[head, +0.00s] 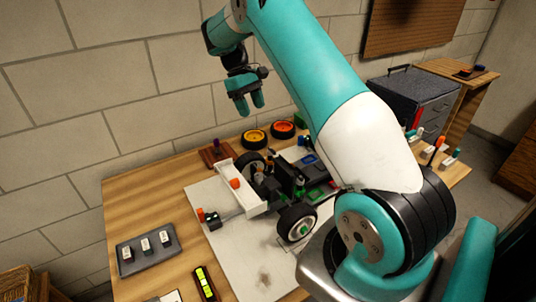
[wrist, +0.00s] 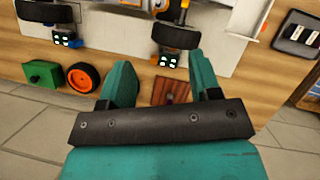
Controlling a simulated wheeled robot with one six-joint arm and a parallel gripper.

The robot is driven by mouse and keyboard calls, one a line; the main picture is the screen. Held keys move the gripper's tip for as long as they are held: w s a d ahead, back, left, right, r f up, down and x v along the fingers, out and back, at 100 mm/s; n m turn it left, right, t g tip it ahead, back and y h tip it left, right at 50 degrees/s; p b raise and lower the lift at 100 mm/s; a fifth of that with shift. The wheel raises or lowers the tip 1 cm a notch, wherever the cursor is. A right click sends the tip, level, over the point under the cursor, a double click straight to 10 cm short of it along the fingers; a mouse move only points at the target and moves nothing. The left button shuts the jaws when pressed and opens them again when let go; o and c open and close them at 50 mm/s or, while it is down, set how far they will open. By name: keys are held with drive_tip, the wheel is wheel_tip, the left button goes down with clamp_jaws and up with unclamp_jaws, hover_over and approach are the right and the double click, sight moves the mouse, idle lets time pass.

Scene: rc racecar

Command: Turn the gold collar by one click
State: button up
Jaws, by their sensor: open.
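The RC car (head: 280,185) stands on a pale mat on the workbench, with its white wing and black tyres showing in the head view. I cannot make out the gold collar for certain in either view. My gripper (head: 250,105) is open and empty, high above the far edge of the bench, behind the car. In the wrist view my gripper's fingers (wrist: 160,78) are spread apart with nothing between them. A black wheel (wrist: 177,36) of the car lies beyond the fingertips, with a small orange-yellow part near it at the top edge.
A wooden block with a purple knob (head: 215,152) and two loose wheels (head: 255,137) sit along the back edge. A grey tray (head: 134,263) with small parts is at front left. A grey drawer cabinet (head: 412,98) stands at right. The brick wall is close behind.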

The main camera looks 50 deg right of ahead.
sight(268, 158)
drive_tip(key=x, duration=1.6)
drive_tip(key=shift+f, duration=0.3)
